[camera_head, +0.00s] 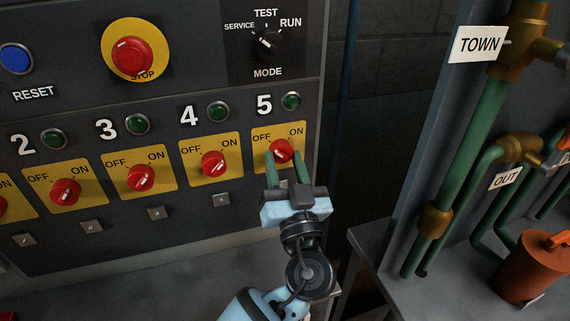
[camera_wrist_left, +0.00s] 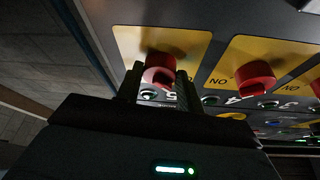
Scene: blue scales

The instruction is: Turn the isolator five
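Isolator five is a red rotary knob (camera_head: 281,150) on a yellow plate (camera_head: 262,139) marked OFF and ON, under the number 5 and a green lamp (camera_head: 291,101). My left gripper (camera_head: 284,164) is in front of it with one finger on each side of the knob. In the left wrist view the knob (camera_wrist_left: 159,64) lies between the two fingertips (camera_wrist_left: 160,80), with a small gap visible, so the gripper looks open. I cannot tell exactly which way the knob points. My right gripper is not in view.
Similar red isolators four (camera_head: 214,164), three (camera_head: 141,178) and two (camera_head: 65,191) sit to the left. Above are a red stop button (camera_head: 132,58), a blue reset button (camera_head: 16,59) and a mode switch (camera_head: 267,41). Green pipes (camera_head: 469,140) stand at right.

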